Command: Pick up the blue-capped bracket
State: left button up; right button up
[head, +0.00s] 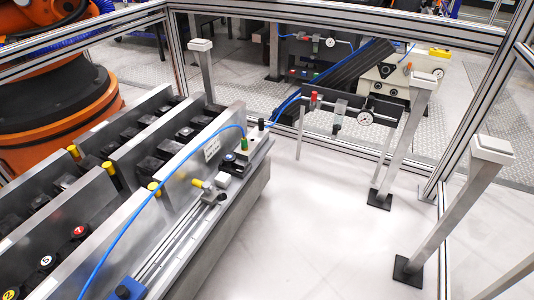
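No part that I can clearly identify as the blue-capped bracket stands out in the head view. A blue block-like part (128,289) sits at the bottom edge, at the near end of the rails on the drive unit, and is partly cut off by the frame. A small dark knob with a bluish top (230,157) sits beside the green fitting (244,144) on the unit's right side. I cannot tell whether either is the bracket. Neither of my grippers is in view.
The metal drive unit (212,230) fills the left. A blue hose (143,200) arches over it. White-capped posts (440,220) and a gauge panel (340,107) stand at right. An orange robot (60,105) is behind left. The pale floor (310,235) between is clear.

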aim_at(230, 165)
jog(key=i+l+z, duration=0.25)
jog(key=i, duration=0.6)
jog(key=i+l+z, duration=0.1)
jog(key=i+z, duration=0.15)
jog(key=i, duration=0.55)
jog(key=i+u, duration=0.4)
jog(key=i+l+u, duration=0.15)
jog(key=u, duration=0.25)
jog(key=i+l+u, duration=0.2)
jog(key=u, duration=0.2)
jog(key=i+l+u, duration=0.2)
jog(key=l+u, duration=0.15)
